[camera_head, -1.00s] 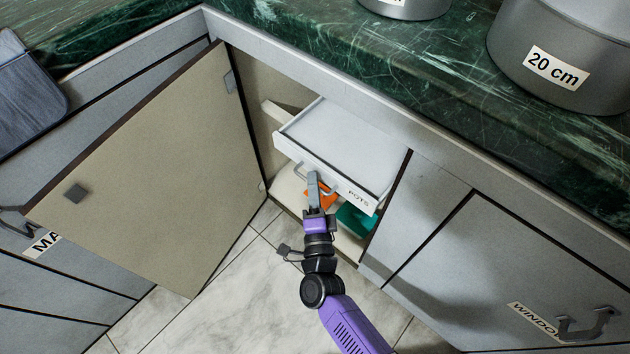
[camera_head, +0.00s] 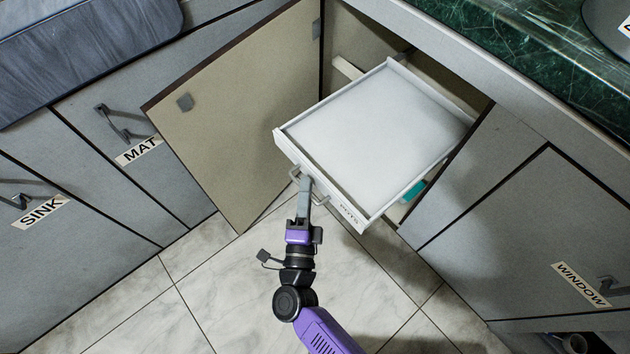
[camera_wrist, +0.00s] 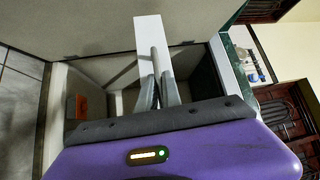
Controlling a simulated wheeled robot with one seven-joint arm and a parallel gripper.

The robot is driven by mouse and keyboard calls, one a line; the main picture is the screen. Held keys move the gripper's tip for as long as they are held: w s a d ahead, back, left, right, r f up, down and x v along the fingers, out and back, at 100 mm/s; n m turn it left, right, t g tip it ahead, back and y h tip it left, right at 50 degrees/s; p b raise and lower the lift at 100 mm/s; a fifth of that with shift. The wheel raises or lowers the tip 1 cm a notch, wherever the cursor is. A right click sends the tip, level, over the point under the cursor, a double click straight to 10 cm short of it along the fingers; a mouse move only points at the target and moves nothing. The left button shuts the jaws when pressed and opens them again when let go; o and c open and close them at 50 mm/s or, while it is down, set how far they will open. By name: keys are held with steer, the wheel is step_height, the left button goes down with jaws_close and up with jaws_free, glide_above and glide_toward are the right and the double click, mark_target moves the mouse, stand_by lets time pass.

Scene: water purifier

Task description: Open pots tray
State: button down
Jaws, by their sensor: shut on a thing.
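The pots tray (camera_head: 375,120) is a white, shallow pull-out drawer with a POTS label on its front. In the head view it stands well out of the cabinet and is empty. A grey bar handle (camera_head: 320,200) is fixed to its front. My gripper (camera_head: 305,182) is shut on this handle. In the wrist view my gripper's fingers (camera_wrist: 158,92) close around the handle, with the white tray front (camera_wrist: 151,32) just beyond them.
The beige cabinet door (camera_head: 235,105) stands open left of the tray. A teal item (camera_head: 412,191) shows below the tray. The WINDOW door (camera_head: 540,240) is shut at right. Tiled floor (camera_head: 190,300) in front is clear. A green counter (camera_head: 510,50) lies above.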

steer(key=shift+s+a, duration=0.1)
steer(key=shift+s, duration=0.05)
steer(key=c, duration=1.5)
jaws_free()
steer(key=shift+c, duration=0.2)
steer(key=s+f+p, duration=0.1)
steer(key=s, duration=0.6)
steer(key=shift+s, duration=0.35)
steer(key=shift+f, duration=0.1)
